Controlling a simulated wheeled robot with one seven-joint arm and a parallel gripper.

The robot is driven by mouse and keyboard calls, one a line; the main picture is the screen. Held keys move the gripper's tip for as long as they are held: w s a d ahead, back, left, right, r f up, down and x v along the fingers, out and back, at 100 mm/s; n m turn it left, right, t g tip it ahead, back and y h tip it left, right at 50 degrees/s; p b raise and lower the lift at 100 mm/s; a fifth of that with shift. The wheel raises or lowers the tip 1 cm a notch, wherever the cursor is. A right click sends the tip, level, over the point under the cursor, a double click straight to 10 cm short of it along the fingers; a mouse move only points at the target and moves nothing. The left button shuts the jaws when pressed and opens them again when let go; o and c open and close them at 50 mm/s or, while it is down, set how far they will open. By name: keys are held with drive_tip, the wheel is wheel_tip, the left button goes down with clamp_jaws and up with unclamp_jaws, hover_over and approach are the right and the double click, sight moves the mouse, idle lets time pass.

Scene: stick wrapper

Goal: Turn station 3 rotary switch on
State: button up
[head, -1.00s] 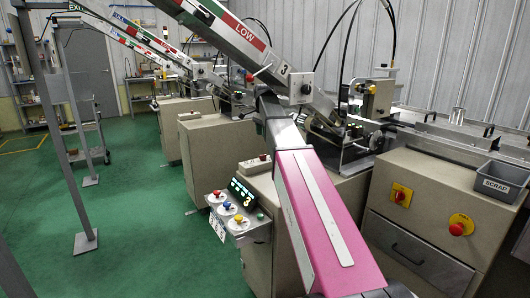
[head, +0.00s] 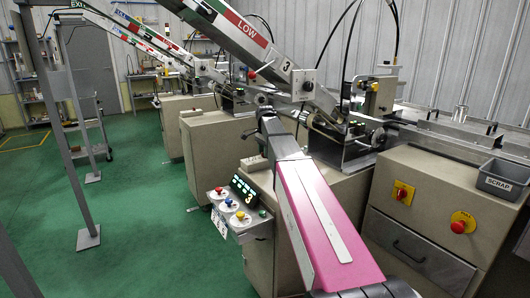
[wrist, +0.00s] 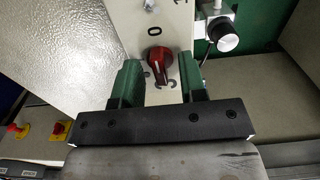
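In the wrist view a red rotary switch knob (wrist: 160,60) sits on a pale panel (wrist: 151,14) marked with a "0" above the knob. The knob's light pointer mark faces down in the picture, toward my gripper. My gripper (wrist: 159,72) is open, its two green fingers on either side of the knob with a visible gap to each. I cannot tell how deep the knob lies between them. In the head view my pink arm reaches to the station marked 3, and the fingers and the switch cannot be made out there.
A black knob on a metal bracket (wrist: 228,43) stands just right of the panel.

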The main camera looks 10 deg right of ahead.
clamp_jaws()
drive_tip(key=shift+n, duration=0.3)
drive_tip(key=n, duration=1.2)
drive_tip(key=shift+n, duration=2.5)
